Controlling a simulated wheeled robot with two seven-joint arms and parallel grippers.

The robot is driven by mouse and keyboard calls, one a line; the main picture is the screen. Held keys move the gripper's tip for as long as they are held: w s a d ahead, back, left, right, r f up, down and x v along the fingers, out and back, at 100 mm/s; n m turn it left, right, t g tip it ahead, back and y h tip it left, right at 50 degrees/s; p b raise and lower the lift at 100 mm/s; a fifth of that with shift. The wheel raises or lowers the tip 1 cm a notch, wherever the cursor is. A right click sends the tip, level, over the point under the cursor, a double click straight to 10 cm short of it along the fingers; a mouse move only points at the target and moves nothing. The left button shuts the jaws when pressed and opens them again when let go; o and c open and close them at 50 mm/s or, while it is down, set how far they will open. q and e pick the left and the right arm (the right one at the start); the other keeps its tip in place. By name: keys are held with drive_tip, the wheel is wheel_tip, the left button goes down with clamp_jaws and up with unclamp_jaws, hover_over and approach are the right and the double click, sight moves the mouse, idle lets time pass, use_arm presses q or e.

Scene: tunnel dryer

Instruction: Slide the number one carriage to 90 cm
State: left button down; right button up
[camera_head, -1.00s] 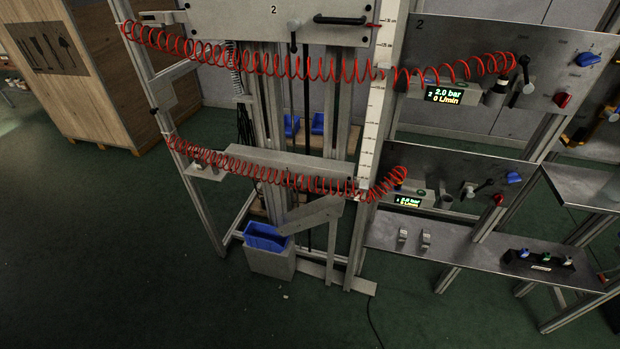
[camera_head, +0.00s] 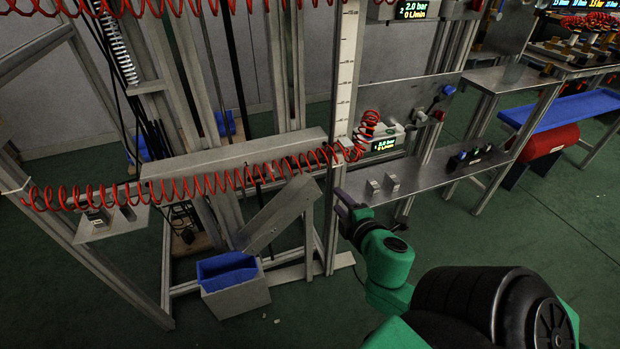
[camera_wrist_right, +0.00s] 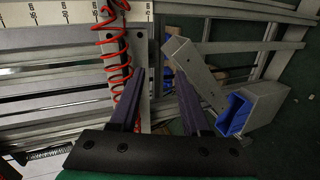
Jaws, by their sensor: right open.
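The lower carriage (camera_head: 245,153), a long grey bar across the upright rails, is probably number one; its number does not show. A red coiled hose (camera_head: 215,183) runs along its front. A white scale strip (camera_head: 346,75) with marks stands upright at its right end. My right gripper (camera_head: 341,203) is below and right of that end, apart from it in the head view. In the right wrist view my open right gripper (camera_wrist_right: 161,75) has nothing between its fingers; a grey bar with the hose (camera_wrist_right: 112,50) and the scale (camera_wrist_right: 60,14) lie beyond. My left gripper is out of view.
A slanted grey chute (camera_head: 280,213) and a grey box with a blue bin (camera_head: 226,272) stand below the carriage. A grey shelf (camera_head: 430,180) and a panel with a pressure display (camera_head: 388,144) are at the right.

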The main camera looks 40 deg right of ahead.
drive_tip(key=n+t, duration=0.1)
drive_tip(key=t, duration=0.1)
approach(311, 164)
drive_tip(key=b+x, duration=0.1)
drive_tip(key=x, duration=0.9)
drive_tip(key=shift+w+d, duration=0.2)
drive_tip(key=shift+w, duration=0.15)
clamp_jaws()
drive_tip(key=shift+f, duration=0.15)
idle(0.4)
